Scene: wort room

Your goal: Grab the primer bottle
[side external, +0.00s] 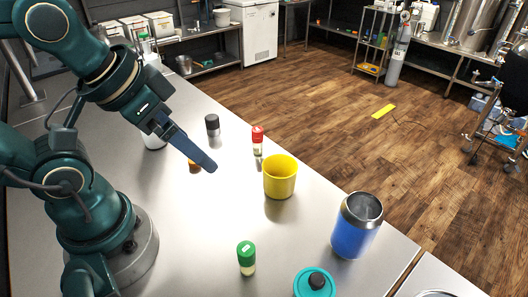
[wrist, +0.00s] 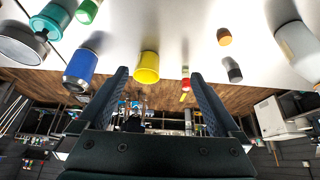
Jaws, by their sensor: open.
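I cannot tell which bottle holds primer, as labels are too small to read. A small bottle with a red cap (side external: 257,141) stands upright beyond the yellow cup; it also shows in the wrist view (wrist: 185,86), between the fingers. A similar bottle with a green cap (side external: 246,258) stands at the front of the table, and in the wrist view (wrist: 88,11) at upper left. My gripper (side external: 208,165) is open and empty, above the table left of the yellow cup. In the wrist view its two fingers (wrist: 160,75) are spread apart.
A yellow cup (side external: 280,178), blue tumbler (side external: 357,226) and teal-lidded jar (side external: 315,283) stand on the table (side external: 203,225). A dark-capped grey container (side external: 212,125) and an orange item (side external: 194,165) are near my gripper. A white container (wrist: 297,46) is at upper right.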

